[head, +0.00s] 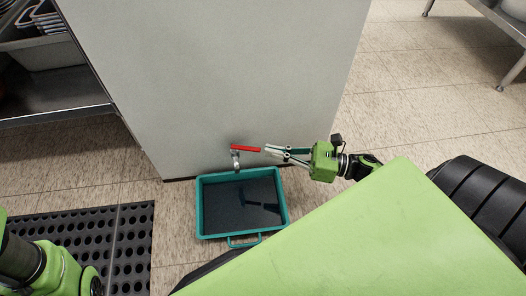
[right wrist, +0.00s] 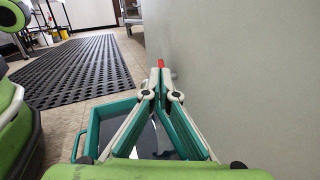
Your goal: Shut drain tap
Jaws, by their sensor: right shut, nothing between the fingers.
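The drain tap (head: 236,158) is a small metal tap low on the grey cabinet wall, with its spout pointing down. Its red lever handle (head: 246,148) sticks out sideways to the right; in the right wrist view the red handle (right wrist: 161,63) shows just past my fingertips. My right gripper (head: 268,150) is shut and empty, its tips close to the handle's free end. I cannot tell whether they touch. In the right wrist view my right gripper (right wrist: 160,72) points along the wall. My left arm shows at the lower left, but its gripper does not.
A teal tray (head: 199,212) holding dark liquid stands on the floor below the tap. A black perforated mat (head: 110,235) lies left of it. The grey cabinet (head: 220,75) stands close behind. A metal shelf (head: 60,118) with dishes is at upper left.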

